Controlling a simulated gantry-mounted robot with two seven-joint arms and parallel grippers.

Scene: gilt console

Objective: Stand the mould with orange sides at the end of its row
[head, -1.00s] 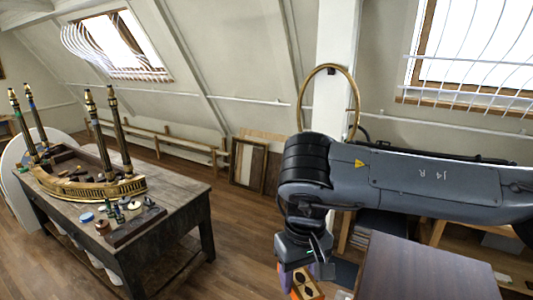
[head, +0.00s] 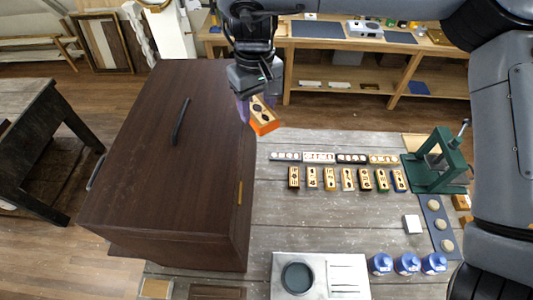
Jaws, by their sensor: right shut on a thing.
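My right gripper (head: 250,98) is shut on the mould with orange sides (head: 264,126) and holds it tilted in the air, near the right edge of the brown chest. The mould's top is pale wood with dark hollows. A back row of moulds (head: 319,157) lies sideways on the grey table, and a front row of upright-set moulds (head: 347,179) with differently coloured sides lies nearer. The held mould is apart from both rows, up and to their left. My left gripper is not in view.
A large dark brown chest (head: 165,150) stands left of the rows. A green press (head: 438,160) stands to their right. Blue-lidded jars (head: 407,263), a metal plate with a round well (head: 335,275) and a white block (head: 412,224) are nearer. The table between is mostly bare.

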